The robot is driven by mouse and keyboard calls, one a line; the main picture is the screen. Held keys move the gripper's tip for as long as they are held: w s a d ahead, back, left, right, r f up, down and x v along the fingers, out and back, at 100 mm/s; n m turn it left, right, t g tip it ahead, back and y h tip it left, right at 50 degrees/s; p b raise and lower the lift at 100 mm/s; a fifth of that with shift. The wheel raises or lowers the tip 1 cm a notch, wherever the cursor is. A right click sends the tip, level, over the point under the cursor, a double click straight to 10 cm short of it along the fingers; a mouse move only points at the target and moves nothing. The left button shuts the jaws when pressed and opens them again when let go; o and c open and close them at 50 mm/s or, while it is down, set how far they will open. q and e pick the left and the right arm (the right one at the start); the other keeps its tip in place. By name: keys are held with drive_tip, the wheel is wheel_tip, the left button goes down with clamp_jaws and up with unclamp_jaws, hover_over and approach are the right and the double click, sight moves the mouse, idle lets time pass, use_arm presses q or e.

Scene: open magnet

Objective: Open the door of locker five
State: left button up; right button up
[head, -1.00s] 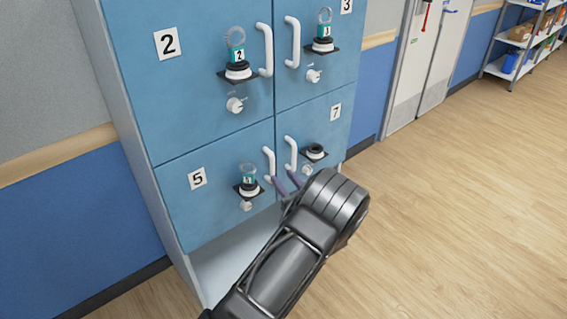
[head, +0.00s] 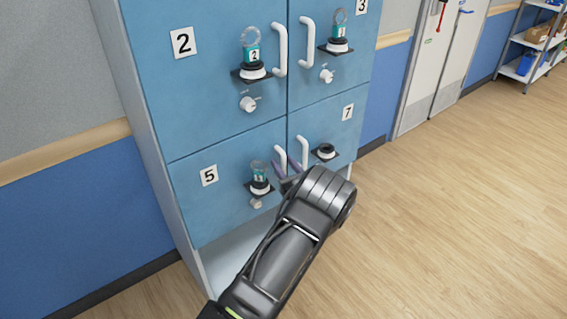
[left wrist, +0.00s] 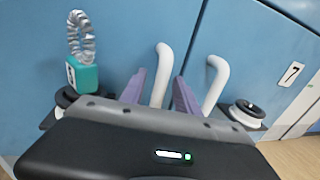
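The locker five door (head: 215,212) is blue and shut, with a "5" label (head: 209,175). Its white handle (head: 281,160) is partly hidden by my left gripper (head: 286,172) in the head view. In the left wrist view, this handle (left wrist: 163,58) stands between the two purple fingers of my left gripper (left wrist: 160,92), which are apart. A teal-tagged piece with a ring (head: 259,175) sits on a black holder on door five; it also shows in the left wrist view (left wrist: 83,75). A white knob (head: 256,203) is below it. My right gripper is not in view.
The locker seven handle (left wrist: 215,82) is just right of the right finger. Locker seven's black holder (head: 325,152) carries no tagged piece. Lockers two (head: 180,100) and three (head: 355,60) are shut above. Wooden floor (head: 450,220) is clear to the right.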

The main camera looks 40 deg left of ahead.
use_arm(q)
drive_tip(key=shift+w+a, duration=0.1)
drive_tip(key=shift+c, duration=0.4)
clamp_jaws()
idle(1.0)
